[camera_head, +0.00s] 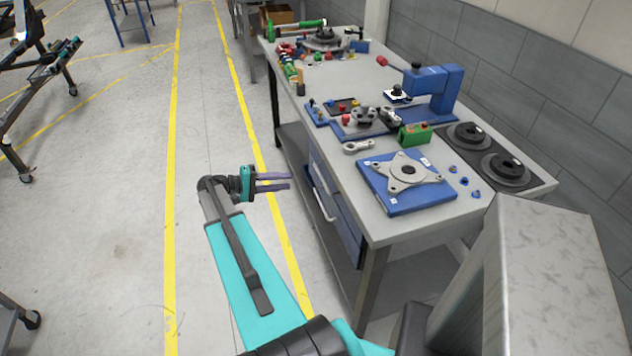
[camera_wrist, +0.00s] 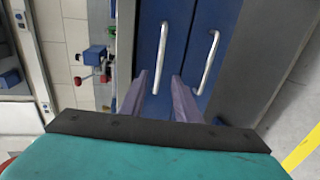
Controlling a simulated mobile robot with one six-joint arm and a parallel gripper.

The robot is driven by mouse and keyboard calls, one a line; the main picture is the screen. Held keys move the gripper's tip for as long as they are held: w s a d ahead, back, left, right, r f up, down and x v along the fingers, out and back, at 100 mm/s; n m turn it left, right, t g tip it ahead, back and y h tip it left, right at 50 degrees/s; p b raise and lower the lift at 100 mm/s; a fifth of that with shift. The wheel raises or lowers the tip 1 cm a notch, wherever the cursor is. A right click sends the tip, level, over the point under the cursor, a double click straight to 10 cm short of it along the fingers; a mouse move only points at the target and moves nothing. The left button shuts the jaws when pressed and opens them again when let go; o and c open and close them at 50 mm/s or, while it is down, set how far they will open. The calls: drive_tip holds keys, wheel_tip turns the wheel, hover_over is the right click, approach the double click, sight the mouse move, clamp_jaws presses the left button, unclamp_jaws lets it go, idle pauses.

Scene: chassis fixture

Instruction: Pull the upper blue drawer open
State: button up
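In the wrist view, two blue drawer fronts lie side by side, each with a long silver bar handle. The upper blue drawer (camera_wrist: 178,40) is the left one, on the benchtop side; its handle (camera_wrist: 161,58) lines up with the gap between my fingers. The lower drawer (camera_wrist: 226,38) and its handle (camera_wrist: 208,62) are to the right. Both look closed. My gripper (camera_wrist: 160,76) is open and empty, its two purple-grey fingers apart. In the head view, my gripper (camera_head: 289,181) points at the bench's drawer side, with a visible gap before it.
The workbench (camera_head: 465,207) carries a blue plate (camera_head: 412,207) with a grey flanged part, a green box (camera_head: 414,135), a blue press (camera_head: 437,90) and several small parts. A bench leg (camera_head: 371,285) stands near the drawers.

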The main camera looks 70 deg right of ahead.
drive_tip(key=p+x, duration=0.4)
drive_tip(key=x, duration=0.9)
